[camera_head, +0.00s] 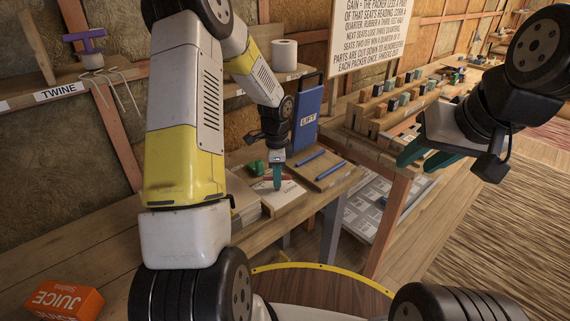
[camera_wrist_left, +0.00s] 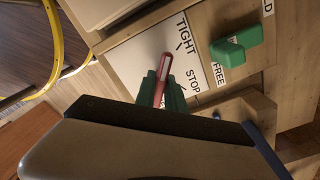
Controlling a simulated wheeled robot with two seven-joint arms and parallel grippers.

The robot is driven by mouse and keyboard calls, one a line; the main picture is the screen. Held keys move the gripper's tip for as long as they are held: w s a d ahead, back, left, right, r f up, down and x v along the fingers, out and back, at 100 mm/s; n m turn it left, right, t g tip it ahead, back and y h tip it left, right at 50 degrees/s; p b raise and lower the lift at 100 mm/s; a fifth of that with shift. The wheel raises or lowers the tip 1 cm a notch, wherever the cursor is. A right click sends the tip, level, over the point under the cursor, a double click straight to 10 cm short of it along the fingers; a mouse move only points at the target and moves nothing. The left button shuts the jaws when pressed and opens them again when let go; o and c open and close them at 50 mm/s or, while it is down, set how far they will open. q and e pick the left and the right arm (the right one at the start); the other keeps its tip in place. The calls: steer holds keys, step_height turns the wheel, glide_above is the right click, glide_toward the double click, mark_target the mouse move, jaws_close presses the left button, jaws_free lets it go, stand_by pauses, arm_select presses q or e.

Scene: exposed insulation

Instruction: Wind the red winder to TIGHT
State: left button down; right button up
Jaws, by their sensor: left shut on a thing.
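The red winder (camera_wrist_left: 164,72) is a slim red handle on a white plate (camera_wrist_left: 133,62) lettered TIGHT and STOP. My left gripper (camera_wrist_left: 165,92) is shut on it, with its green fingers on both sides of the handle. The handle's free end points up in the left wrist view, left of the word TIGHT; its other end is hidden between the fingers. In the head view my left gripper (camera_head: 278,184) reaches down onto the bench, and only a bit of red shows beside the fingers. My right gripper (camera_head: 414,162) is open and empty at the right, in the air.
A green handle (camera_wrist_left: 236,48) stands beside the plate near the word FREE.

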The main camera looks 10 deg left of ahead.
arm_select(q)
steer(key=shift+m, duration=0.8)
steer(key=shift+m, duration=0.8)
steer(key=shift+m, duration=0.6)
steer(key=c, duration=1.4)
jaws_free()
